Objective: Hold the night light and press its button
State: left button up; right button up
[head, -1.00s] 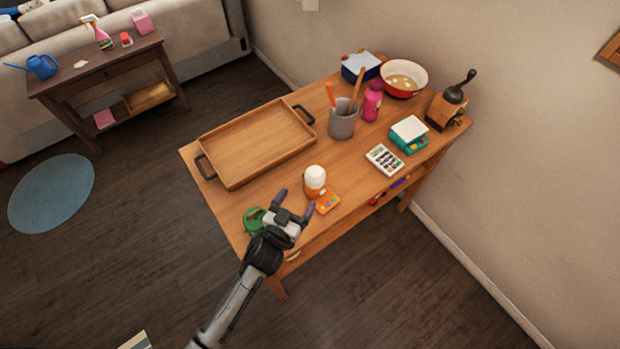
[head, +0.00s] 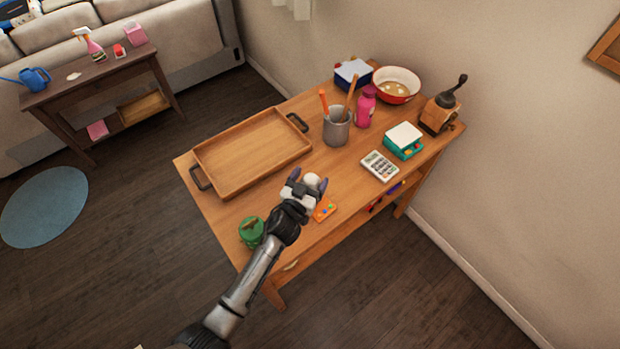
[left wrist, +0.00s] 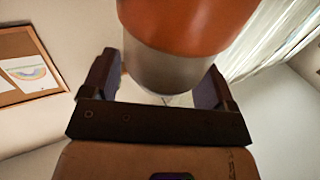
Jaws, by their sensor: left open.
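The night light has a white dome (head: 313,180) and an orange base. In the head view only the dome shows, with my left gripper (head: 309,182) around it. In the left wrist view the orange base (left wrist: 190,25) fills the top middle, with the whitish dome (left wrist: 175,70) below it. My left gripper (left wrist: 156,90) is open there, one finger on each side of the light. Whether the fingers touch it I cannot tell. The button cannot be made out. My right gripper is not in view.
An orange pad with coloured spots (head: 325,209) lies beside the light, and a green container (head: 252,231) stands near the front left. Bare tabletop lies between tray and calculator.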

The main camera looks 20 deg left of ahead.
pick_arm(q)
jog(key=c, duration=0.9)
jog(key=shift+c, duration=0.6)
jog(key=o, duration=0.4)
jog(key=shift+c, duration=0.2)
jog(key=c, duration=0.4)
